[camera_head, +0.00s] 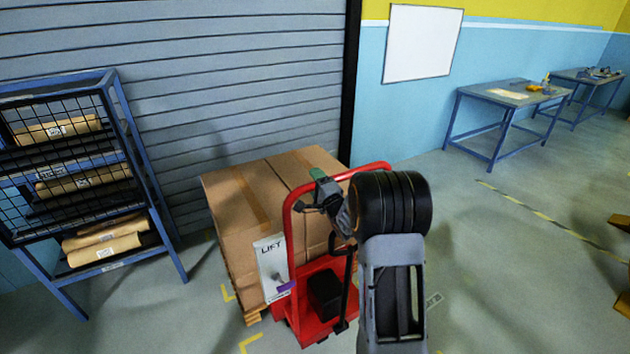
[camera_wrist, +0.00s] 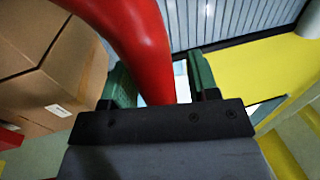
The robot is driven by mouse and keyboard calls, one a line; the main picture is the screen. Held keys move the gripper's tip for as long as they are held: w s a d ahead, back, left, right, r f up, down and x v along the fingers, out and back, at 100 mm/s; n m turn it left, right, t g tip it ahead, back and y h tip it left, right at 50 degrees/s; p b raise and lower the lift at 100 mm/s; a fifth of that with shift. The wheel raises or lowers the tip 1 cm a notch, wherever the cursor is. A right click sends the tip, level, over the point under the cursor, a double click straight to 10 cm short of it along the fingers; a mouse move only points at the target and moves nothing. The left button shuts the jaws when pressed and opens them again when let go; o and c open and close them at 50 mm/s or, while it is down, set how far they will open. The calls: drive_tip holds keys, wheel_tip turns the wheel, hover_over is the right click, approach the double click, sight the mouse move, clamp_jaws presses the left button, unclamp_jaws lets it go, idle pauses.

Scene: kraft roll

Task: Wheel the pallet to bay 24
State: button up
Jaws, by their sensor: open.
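A red pallet truck (camera_head: 310,325) with a tall looped handle stands in front of a large cardboard box (camera_head: 235,215). The box sits on a wooden pallet (camera_head: 253,317), mostly hidden beneath it. My gripper (camera_head: 320,175) is at the top bar of the red handle. In the wrist view, the green fingers of my gripper (camera_wrist: 160,82) are apart, one on each side of the red bar (camera_wrist: 145,40). I cannot tell whether either finger touches the bar. No bay number is readable.
A blue rack (camera_head: 120,95) with brown paper rolls (camera_head: 105,250) stands at left. A grey shutter (camera_head: 220,80) is behind the box. Yellow corner marks (camera_head: 250,343) lie on the floor. Blue workbenches (camera_head: 510,95) stand at back right. The floor at right is mostly clear.

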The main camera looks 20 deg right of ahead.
clamp_jaws()
idle(0.6)
